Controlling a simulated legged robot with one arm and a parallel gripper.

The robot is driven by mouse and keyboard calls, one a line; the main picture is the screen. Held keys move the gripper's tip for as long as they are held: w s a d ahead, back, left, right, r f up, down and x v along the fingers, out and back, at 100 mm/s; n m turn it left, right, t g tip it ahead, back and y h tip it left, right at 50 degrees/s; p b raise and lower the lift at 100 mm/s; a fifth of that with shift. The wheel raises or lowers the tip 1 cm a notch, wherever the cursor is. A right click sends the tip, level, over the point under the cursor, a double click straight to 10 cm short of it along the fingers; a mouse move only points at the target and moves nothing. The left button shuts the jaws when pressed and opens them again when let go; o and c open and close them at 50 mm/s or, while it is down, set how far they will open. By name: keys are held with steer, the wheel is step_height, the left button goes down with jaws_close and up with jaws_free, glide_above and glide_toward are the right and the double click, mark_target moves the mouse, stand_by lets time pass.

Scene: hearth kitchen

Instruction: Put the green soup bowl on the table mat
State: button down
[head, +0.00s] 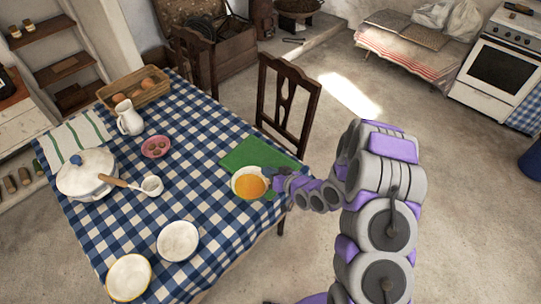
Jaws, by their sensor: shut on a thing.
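The soup bowl (237,190) looks pale with perhaps a greenish tint, and holds orange soup. It is upright at the right side of the table, overlapping the near edge of the green table mat (245,154). I cannot tell whether it touches the mat or is held just above. My gripper (269,180) is shut on the right side of the bowl's rim. Its fingertips are small and partly hidden in this view. The far part of the mat is bare.
The table has a blue checked cloth (205,205). A pink bowl (156,147), white jug (129,118), ladle (152,185), lidded pot (85,172), white bowl (178,241) and yellow-rimmed dish (129,277) stand left. A wooden chair (288,95) is behind the mat.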

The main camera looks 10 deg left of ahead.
steer(key=w+f+b, duration=0.1)
steer(key=w, duration=0.4)
steer(key=w+f+b, duration=0.1)
steer(key=w+f, duration=0.1)
steer(key=w, duration=0.3)
steer(key=w+d+f+b, duration=0.1)
steer(key=w+f, duration=0.1)
steer(key=w, duration=0.4)
steer(key=shift+w+b, duration=0.1)
steer(key=shift+b, duration=0.25)
steer(key=shift+a, duration=0.35)
steer(key=c, duration=1.7)
jaws_free()
steer(key=o, duration=0.5)
steer(key=shift+d+r, duration=0.1)
steer(key=shift+d, duration=0.15)
steer(key=shift+c, duration=0.2)
